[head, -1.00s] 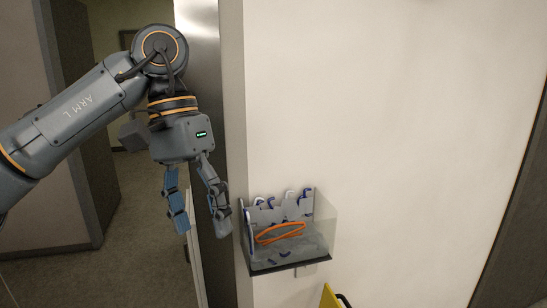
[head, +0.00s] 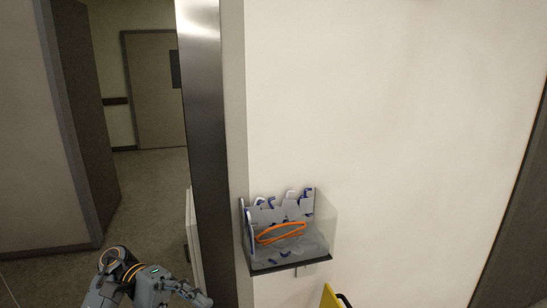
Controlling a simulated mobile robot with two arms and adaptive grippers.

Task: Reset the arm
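My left arm (head: 125,283) shows only at the bottom left of the head view, low in front of the doorway. Its gripper (head: 190,294) points to the right, partly cut off by the lower edge. The fingers are too small and overlapped to tell whether they are open or shut. My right gripper is not in view.
A clear wall holder (head: 322,238) with safety glasses, one pair orange (head: 281,233), is fixed to the white wall (head: 400,130). A metal door edge (head: 205,130) stands left of it. A doorway opens onto a corridor with a closed door (head: 152,90). A yellow object (head: 330,298) is at the bottom.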

